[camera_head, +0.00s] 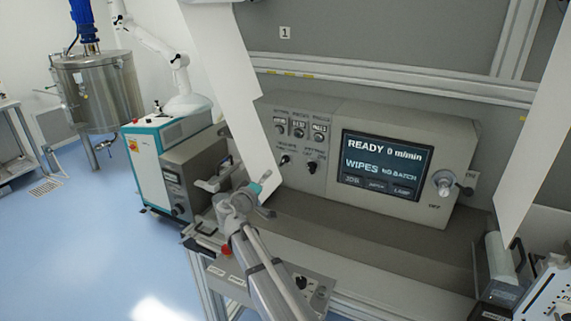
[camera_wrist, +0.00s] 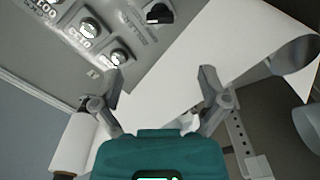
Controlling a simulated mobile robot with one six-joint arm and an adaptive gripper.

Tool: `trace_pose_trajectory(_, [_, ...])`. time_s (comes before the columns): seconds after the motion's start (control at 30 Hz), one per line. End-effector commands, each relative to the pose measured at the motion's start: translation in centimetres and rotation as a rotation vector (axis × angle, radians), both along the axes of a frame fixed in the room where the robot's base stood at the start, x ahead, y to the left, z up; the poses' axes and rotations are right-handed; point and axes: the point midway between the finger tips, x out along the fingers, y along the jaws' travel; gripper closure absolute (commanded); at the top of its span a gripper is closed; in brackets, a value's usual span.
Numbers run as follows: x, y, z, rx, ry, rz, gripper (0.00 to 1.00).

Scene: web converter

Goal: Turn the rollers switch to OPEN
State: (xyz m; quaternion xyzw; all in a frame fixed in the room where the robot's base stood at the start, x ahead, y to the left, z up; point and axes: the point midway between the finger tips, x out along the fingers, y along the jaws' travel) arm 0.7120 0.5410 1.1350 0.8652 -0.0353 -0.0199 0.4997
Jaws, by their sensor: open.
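The rollers switch is a small black knob (camera_head: 284,160) on the grey control panel, the left of two knobs below a row of small dials. In the wrist view the knob (camera_wrist: 160,13) is near the top edge, beside a label too blurred to read surely; its pointer setting is unclear. My gripper (camera_head: 266,194) is in front of the panel, below and left of the knob. In the wrist view its two fingers (camera_wrist: 161,76) are spread with nothing held between them. The knob lies beyond the fingertips, apart from them.
A white web sheet (camera_head: 235,75) hangs left of the knob; it crosses behind the fingers in the wrist view (camera_wrist: 215,50). A grey ledge (camera_head: 370,240) runs below the panel.

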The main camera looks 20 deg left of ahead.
Motion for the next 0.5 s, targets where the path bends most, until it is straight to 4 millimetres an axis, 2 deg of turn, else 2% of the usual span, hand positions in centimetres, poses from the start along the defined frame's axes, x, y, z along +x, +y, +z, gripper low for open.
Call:
trace_pose_trajectory(0.27, [2.9, -0.1, 0.0, 0.000, 0.001, -0.002, 0.06])
trace_pose_trajectory(0.5, [6.6, -0.3, 0.0, 0.000, 0.000, -0.001, 0.06])
